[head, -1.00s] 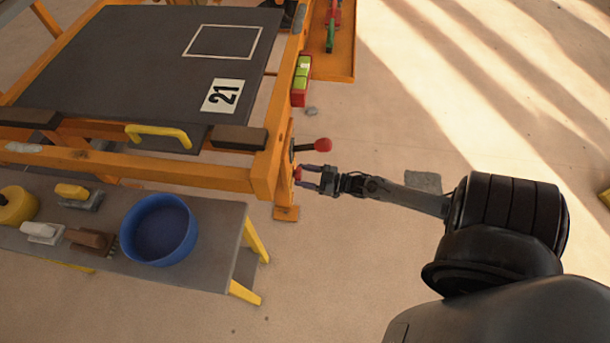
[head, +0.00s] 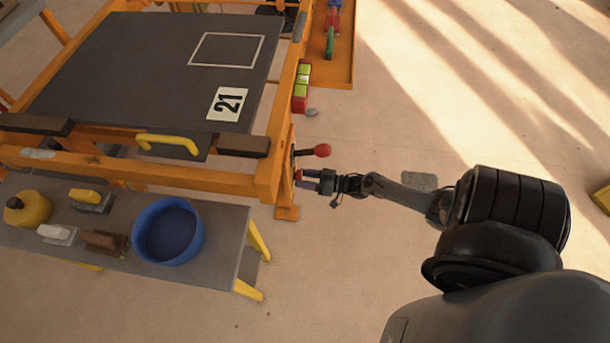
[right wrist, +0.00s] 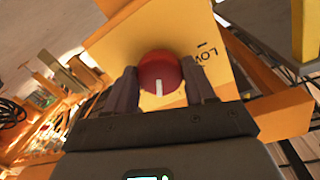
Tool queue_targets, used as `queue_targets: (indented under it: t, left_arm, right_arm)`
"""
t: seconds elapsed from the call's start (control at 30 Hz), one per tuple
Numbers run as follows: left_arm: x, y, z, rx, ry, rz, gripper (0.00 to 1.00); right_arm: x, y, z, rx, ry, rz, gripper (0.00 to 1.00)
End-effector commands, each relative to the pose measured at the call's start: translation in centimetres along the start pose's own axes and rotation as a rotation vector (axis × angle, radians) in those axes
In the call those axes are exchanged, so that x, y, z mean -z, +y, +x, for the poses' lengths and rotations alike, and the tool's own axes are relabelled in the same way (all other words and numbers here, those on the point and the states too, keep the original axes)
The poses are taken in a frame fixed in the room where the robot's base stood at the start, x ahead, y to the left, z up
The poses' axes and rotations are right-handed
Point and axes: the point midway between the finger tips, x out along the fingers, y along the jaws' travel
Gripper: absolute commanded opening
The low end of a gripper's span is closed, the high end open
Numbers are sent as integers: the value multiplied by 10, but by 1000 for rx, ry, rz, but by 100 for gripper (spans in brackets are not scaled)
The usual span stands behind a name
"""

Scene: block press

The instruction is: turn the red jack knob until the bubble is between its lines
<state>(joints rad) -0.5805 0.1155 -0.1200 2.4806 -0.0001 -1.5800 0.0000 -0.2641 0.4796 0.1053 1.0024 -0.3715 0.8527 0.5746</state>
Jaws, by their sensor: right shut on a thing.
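The red jack knob (right wrist: 160,72) sits on the orange frame in the right wrist view, with a white mark on its face pointing down in the picture. In the head view the knob (head: 298,175) is a small red spot at the frame's corner post. My right gripper (head: 309,180) is shut on it, one finger on each side in the right wrist view (right wrist: 161,90). The level vial (head: 302,78), yellow-green in a red holder, sits on the frame's right rail. Its bubble and lines are too small to read. My left gripper is not in view.
A lever with a red ball (head: 322,150) sticks out just above my right gripper. A dark plate marked 21 (head: 180,95) lies on the orange frame. A bench (head: 222,240) with a blue bowl (head: 168,231) stands in front. The floor to the right is mostly clear.

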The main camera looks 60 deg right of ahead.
Motion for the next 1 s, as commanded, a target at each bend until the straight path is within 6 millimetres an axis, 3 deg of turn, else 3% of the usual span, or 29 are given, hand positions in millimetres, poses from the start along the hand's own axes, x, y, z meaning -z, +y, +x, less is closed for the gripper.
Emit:
queue_targets:
  t: [0.4,0.97,1.0]
  left_arm:
    - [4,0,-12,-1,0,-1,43]
    - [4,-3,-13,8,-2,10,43]
    - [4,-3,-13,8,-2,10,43]
  right_arm:
    - [1,0,0,2,-21,222,24]
    - [0,0,0,3,-26,260,24]
    - [0,0,0,3,-26,260,56]
